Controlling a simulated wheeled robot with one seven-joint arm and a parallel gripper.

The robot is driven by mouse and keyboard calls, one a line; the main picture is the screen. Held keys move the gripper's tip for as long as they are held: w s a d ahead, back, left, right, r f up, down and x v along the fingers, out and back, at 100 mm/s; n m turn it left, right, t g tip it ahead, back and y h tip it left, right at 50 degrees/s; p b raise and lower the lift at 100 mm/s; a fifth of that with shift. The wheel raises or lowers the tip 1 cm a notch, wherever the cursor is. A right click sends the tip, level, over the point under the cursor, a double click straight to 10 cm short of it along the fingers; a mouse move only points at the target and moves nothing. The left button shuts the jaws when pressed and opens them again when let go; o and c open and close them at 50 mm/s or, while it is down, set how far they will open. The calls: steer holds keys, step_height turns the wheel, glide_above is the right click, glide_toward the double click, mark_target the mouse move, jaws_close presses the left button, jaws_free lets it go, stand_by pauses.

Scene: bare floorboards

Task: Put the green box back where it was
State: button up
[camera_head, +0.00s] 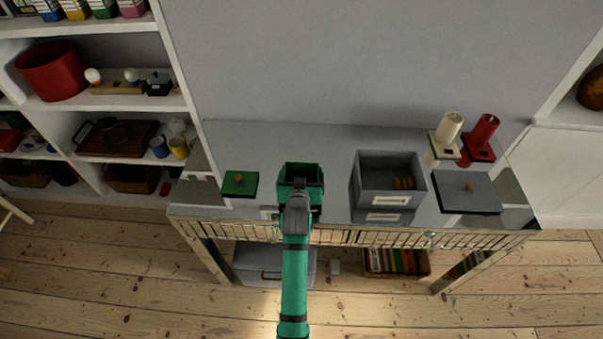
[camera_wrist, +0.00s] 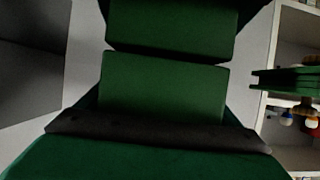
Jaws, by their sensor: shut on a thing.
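The green box (camera_head: 288,176) is open-topped and is over the middle-left of the grey table top in the head view. My gripper (camera_head: 298,196) is shut on its near side. I cannot tell whether the box touches the table. In the wrist view, green walls of the box (camera_wrist: 165,85) fill the middle, with a dark gap between two panels. The fingertips are hard to make out there. A green lid with a small knob (camera_head: 240,184) lies on the table just left of the box.
A grey labelled box (camera_head: 360,190) stands right of the green box, with a grey lid (camera_head: 468,200) beside it. A slatted rail (camera_head: 345,236) runs along the table's front. Shelves (camera_head: 90,102) are at left.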

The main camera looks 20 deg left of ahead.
steer(key=shift+f, duration=0.15)
steer(key=o, duration=0.9)
steer(key=shift+d, duration=0.1)
steer(key=shift+o, duration=0.2)
steer(key=shift+r, duration=0.2)
steer(key=v, duration=1.2)
